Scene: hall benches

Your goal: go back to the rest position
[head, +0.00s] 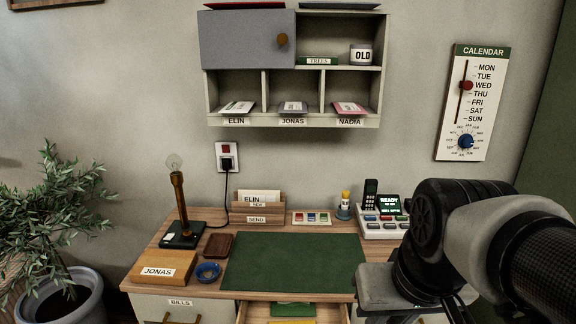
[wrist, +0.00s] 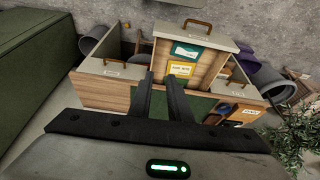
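My gripper (wrist: 160,76) shows in the wrist view, with two dark fingers standing apart and nothing between them. It is in the air, and beyond its fingertips is the desk's open middle drawer (wrist: 195,36). In the head view my arm comes in from the right and covers the right end of the desk (head: 210,283); the fingers are not visible there. The open drawer also shows at the bottom of the head view, with a green item (head: 293,310) and a yellow item (head: 292,322) in it.
The desk holds a lamp (head: 178,205), a JONAS box (head: 160,268), a blue dish (head: 208,272), a letter rack (head: 260,210) and a telephone (head: 371,195). A wall shelf (head: 292,121) hangs above. A potted plant (head: 60,225) stands left. A green block (wrist: 45,60) is left in the wrist view.

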